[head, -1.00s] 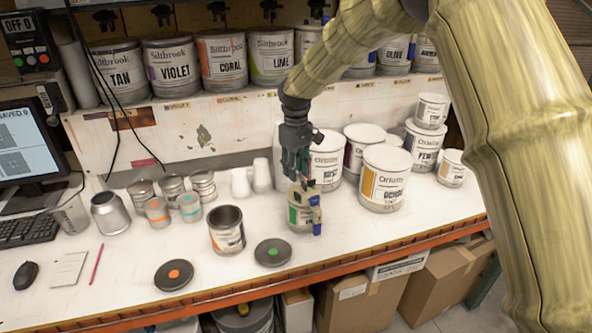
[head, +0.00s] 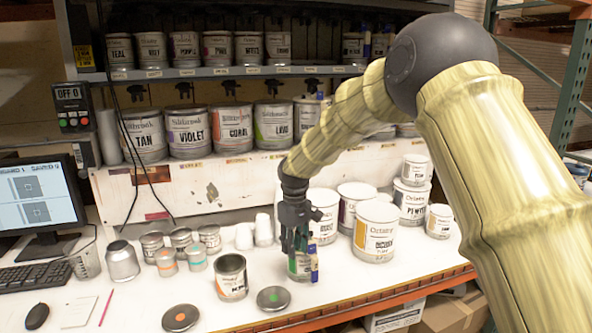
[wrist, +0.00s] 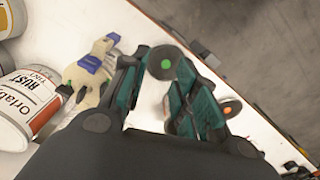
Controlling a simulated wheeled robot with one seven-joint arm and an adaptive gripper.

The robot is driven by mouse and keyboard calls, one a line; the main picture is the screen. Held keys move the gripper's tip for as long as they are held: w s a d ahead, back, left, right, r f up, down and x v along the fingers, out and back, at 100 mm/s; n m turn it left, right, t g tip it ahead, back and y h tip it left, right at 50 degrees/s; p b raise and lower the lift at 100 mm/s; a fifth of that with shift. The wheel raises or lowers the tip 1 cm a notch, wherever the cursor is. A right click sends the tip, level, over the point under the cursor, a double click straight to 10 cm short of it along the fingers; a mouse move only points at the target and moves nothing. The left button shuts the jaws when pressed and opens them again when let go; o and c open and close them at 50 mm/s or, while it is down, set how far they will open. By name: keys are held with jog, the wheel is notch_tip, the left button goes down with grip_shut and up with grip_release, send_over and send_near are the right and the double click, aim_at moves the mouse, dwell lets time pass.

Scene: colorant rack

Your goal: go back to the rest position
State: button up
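My gripper (head: 297,248) hangs low over the middle of the white bench (head: 255,323), pointing down. In the wrist view my gripper (wrist: 160,78) has its two teal fingers apart, with bench top showing between them and nothing held. A cream piece with blue ends (wrist: 92,72) lies close beside the left finger; its blue end (head: 314,265) shows beside the gripper in the head view. Low by my fingers is a small patch of green and white whose shape I cannot make out.
Shelves of cans stand behind.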

jog(key=s+d+f+m+b, duration=0.1)
jog(key=s+d+f, duration=0.2)
jog(key=s+f, duration=0.65)
jog(key=s+d+f+m+y+b, duration=0.15)
jog(key=s+d+f, duration=0.25)
jog(key=f, duration=1)
jog(key=s+d+f+m+b, duration=0.1)
jog(key=s+d+f, duration=0.2)
jog(key=s+f, duration=0.65)
jog(key=s+d+f+m+b, duration=0.25)
jog(key=s+d+f, duration=0.35)
jog(key=s+f, duration=0.7)
jog(key=s+d+m, duration=0.1)
jog(key=s+d, duration=0.2)
jog(key=s, duration=0.6)
jog(key=s+d+f+m+h+b, duration=0.1)
jog(key=s+d, duration=0.3)
jog(key=s, duration=0.5)
jog(key=shift+f, duration=0.3)
